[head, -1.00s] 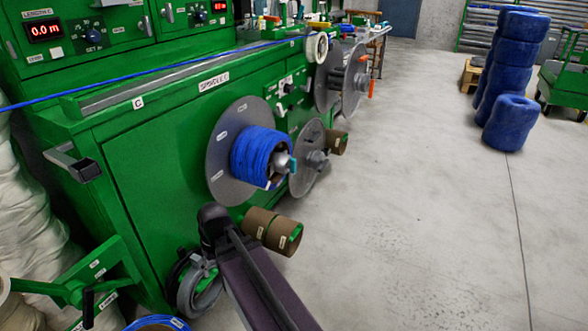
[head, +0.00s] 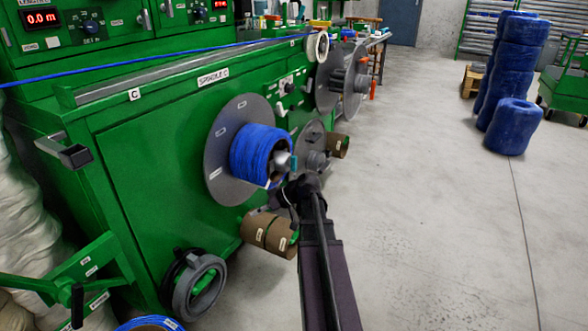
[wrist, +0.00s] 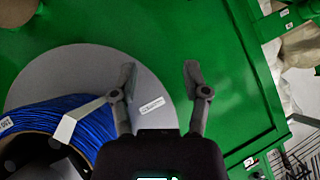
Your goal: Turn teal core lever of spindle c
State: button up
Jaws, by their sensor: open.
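The teal core lever (head: 292,162) sticks out at the hub of spindle C, in front of the blue cable coil (head: 258,152). A grey round flange (head: 222,172) stands behind the coil. My gripper (wrist: 158,80) is open and empty in the wrist view, its two fingers apart in front of the flange (wrist: 165,72) and the green panel. The blue coil (wrist: 88,125) lies to the left of the fingers there. I cannot make out the teal lever in the wrist view. In the head view, the end of my arm is just below and right of the lever; the fingers are unclear.
A cardboard core (head: 268,232) juts out below spindle C. A grey ring (head: 200,287) hangs lower left. Another grey reel (head: 314,150) stands close behind on the right. The floor (head: 440,200) to the right is clear up to the stacked blue coils (head: 512,127).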

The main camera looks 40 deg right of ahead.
jog(key=s+d+r+t+b, duration=0.25)
jog(key=d+t, duration=0.25)
jog(key=d, duration=1)
jog(key=n+t+h, duration=0.1)
jog(key=t, duration=0.3)
send_near(296, 163)
jog(key=v, duration=0.4)
jog(key=shift+a+b, duration=0.2)
jog(key=shift+b, duration=0.25)
jog(key=shift+w, duration=0.1)
jog(key=x, duration=1.3)
jog(key=shift+w, duration=0.35)
